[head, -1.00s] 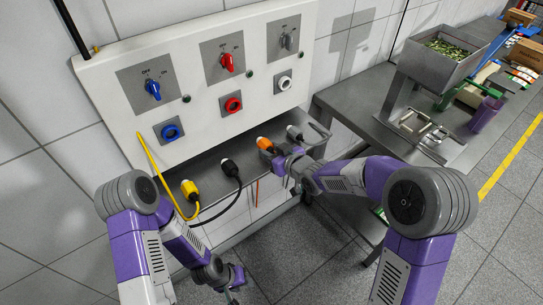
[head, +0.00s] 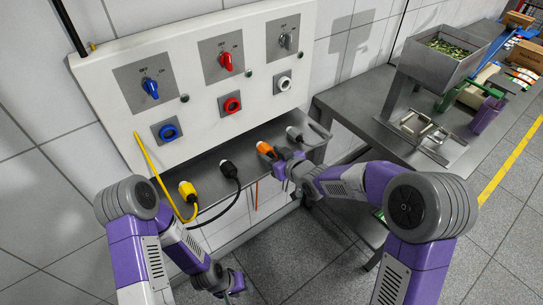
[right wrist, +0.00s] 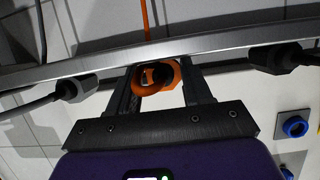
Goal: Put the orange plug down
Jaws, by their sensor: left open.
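My left gripper (head: 235,285) is open and empty, low in front of the shelf and away from the plugs.
A yellow plug (head: 187,188) and a black plug (head: 228,168) lie left on the shelf (head: 208,165); a grey-black plug (head: 294,134) is just right of the orange one. The panel (head: 200,75) has blue, red and white sockets. A steel table (head: 385,130) stands right.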

